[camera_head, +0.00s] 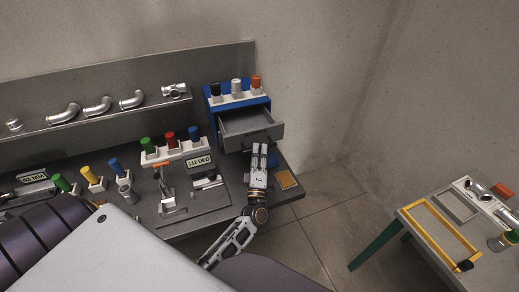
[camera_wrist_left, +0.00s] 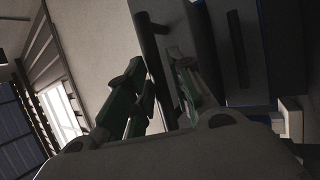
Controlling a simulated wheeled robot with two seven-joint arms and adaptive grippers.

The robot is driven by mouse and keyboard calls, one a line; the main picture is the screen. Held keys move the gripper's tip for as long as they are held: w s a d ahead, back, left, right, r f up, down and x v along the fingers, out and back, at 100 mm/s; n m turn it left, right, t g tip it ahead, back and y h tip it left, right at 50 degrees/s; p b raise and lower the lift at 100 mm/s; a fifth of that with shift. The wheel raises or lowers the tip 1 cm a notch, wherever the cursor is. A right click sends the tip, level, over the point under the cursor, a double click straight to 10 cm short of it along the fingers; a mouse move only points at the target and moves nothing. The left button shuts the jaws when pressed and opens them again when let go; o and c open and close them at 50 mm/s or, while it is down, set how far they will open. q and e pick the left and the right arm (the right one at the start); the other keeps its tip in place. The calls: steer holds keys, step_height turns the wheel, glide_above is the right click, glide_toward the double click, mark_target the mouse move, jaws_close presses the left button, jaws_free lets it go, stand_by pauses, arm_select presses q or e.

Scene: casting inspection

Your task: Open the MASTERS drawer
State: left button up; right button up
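A blue cabinet (camera_head: 213,105) stands at the back right of the bench, and its grey drawer (camera_head: 235,127) is pulled well out. The inside looks empty. No MASTERS label is readable. My left gripper (camera_head: 259,147) is at the drawer's front. In the left wrist view the dark bar handle (camera_wrist_left: 146,35) runs between the two fingers of my left gripper (camera_wrist_left: 157,75), which converge on it. The contact itself is partly hidden in shadow. My right gripper is not in view.
A rack of coloured-capped pieces (camera_head: 172,151) and a display (camera_head: 200,162) are left of the drawer. Metal pipe castings (camera_head: 98,106) line a shelf. A side table (camera_head: 412,215) stands right, beyond clear floor.

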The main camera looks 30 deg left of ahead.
arm_select(q)
steer(key=shift+v, duration=2.9)
steer(key=shift+w+d, duration=0.1)
steer(key=shift+d, duration=0.05)
